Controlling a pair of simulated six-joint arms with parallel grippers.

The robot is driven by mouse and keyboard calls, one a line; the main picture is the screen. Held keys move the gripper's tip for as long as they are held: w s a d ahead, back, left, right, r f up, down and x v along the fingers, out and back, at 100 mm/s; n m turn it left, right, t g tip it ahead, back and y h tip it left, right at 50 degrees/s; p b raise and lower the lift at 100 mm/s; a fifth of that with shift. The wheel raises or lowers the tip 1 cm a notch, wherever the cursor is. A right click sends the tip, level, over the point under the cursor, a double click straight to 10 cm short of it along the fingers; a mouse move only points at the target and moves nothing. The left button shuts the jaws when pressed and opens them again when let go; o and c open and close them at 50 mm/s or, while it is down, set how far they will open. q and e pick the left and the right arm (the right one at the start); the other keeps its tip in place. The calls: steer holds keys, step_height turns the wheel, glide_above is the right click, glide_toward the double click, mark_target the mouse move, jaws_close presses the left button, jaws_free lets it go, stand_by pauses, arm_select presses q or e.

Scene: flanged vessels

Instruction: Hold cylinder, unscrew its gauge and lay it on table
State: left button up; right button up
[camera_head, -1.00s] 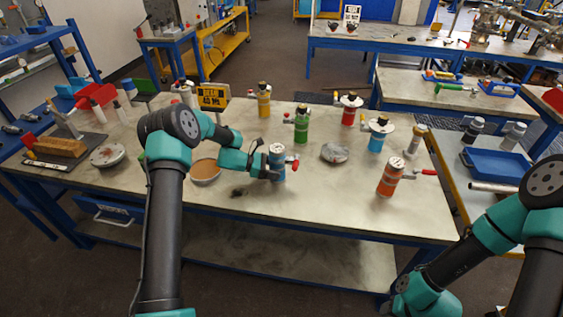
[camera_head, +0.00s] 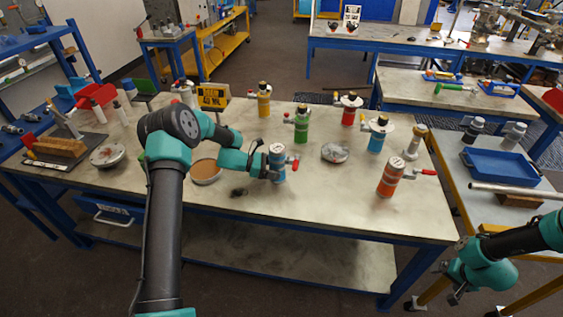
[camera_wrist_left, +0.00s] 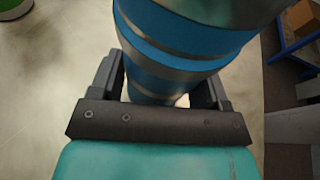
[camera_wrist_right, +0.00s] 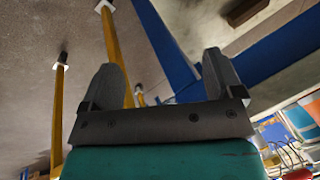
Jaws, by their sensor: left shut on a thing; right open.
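A blue cylinder with silver bands (camera_head: 278,163) stands upright near the middle of the table, a red-handled fitting (camera_head: 293,160) on its right side. My left gripper (camera_head: 270,166) is shut around its body. The left wrist view shows the blue body (camera_wrist_left: 180,45) between both fingers of the left gripper (camera_wrist_left: 163,88); its top is out of that frame. I cannot make out a gauge clearly. My right gripper (camera_head: 449,284) is open and empty, off the table's front right side. Its spread fingers also show in the right wrist view (camera_wrist_right: 160,80), with nothing between them.
An orange cylinder (camera_head: 390,177) with a red handle stands to the right. Green (camera_head: 301,124), red (camera_head: 349,110), yellow (camera_head: 264,101) and another blue vessel (camera_head: 377,137) stand behind. A bowl (camera_head: 205,171) and round disc (camera_head: 334,152) lie nearby.

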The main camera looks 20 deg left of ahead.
steer(key=w+d+r+n+t+h, duration=0.1)
steer(key=w+d+r+n, duration=0.1)
steer(key=w+d+r, duration=0.5)
steer(key=w+d+r+n+t, duration=0.2)
steer(key=w+d+r, duration=0.1)
steer(key=w+r, duration=0.7)
steer(key=w+a+r+n+g, duration=0.1)
steer(key=w+a+r, duration=0.2)
steer(key=w+a, duration=0.2)
steer(key=w+a+r+n, duration=0.1)
steer(key=w+a+r, duration=0.2)
steer(key=w+a, duration=0.25)
steer(key=w+a+r+n+g, duration=0.2)
steer(key=a, duration=1.5)
steer(key=w+a+r+n+g, duration=0.1)
steer(key=w+a+n, duration=0.15)
steer(key=a, duration=1.55)
steer(key=s+a+r, duration=0.1)
steer(key=s+a, duration=0.3)
steer(key=a, duration=0.5)
steer(key=s+a+r+n+g+h, duration=0.1)
steer(key=s+a, duration=0.3)
steer(key=a, duration=0.6)
steer(key=s+a+r+n, duration=0.1)
steer(key=s+a, duration=0.3)
steer(key=a, duration=0.6)
steer(key=shift+s+g+h, duration=0.25)
steer(key=shift+g+h, duration=0.15)
steer(key=shift+f, duration=0.1)
